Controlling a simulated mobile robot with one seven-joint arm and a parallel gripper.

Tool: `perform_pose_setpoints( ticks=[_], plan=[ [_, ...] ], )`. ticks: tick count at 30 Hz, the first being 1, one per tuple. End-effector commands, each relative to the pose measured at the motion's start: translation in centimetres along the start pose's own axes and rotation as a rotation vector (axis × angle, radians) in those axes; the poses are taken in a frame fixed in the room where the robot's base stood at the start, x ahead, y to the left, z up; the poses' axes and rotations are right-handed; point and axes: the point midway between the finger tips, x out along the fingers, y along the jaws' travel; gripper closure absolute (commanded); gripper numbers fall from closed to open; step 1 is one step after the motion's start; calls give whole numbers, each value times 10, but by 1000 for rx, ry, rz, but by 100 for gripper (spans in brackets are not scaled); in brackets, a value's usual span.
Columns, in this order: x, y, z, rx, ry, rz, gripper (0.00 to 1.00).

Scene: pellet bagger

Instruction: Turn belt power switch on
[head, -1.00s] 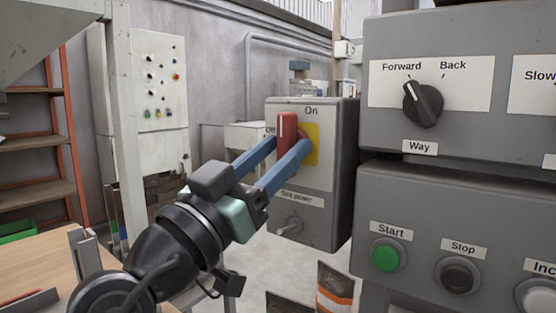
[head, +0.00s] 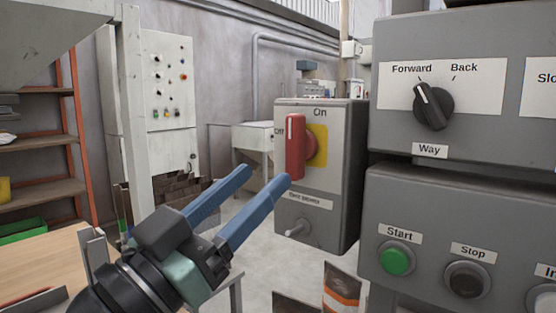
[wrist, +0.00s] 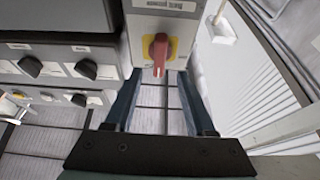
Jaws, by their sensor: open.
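The belt power switch is a red handle (head: 295,147) on a yellow plate (head: 318,146), on the front of a grey box (head: 345,215). "On" is printed above it and "Off" to its left. The handle stands vertical in the head view. In the wrist view the red handle (wrist: 159,54) shows between the fingers' lines, beyond their tips. My gripper (head: 264,174) has its two blue fingers apart with nothing between them. The fingertips are lower left of the handle and appear clear of it.
A small metal lever (head: 301,230) sticks out below the switch. To the right are grey control boxes with a Way knob (head: 433,106), a green Start button (head: 397,260) and a Stop button (head: 467,279). A wooden table (head: 55,255) is at lower left.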

Motion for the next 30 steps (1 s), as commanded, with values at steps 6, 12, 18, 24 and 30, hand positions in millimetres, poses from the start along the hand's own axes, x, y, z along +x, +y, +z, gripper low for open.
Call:
perform_pose_setpoints(
  ticks=[6, 12, 18, 24, 30],
  plan=[
    [-42, 0, 0, 1, 0, -3, 45],
    [-58, 0, 0, 2, 1, 0, 45],
    [-60, 0, 0, 2, 0, 1, 45],
    [-57, 1, 0, 4, -3, -5, 45],
    [-27, 6, 2, 47, -22, -110, 45]
  ],
)
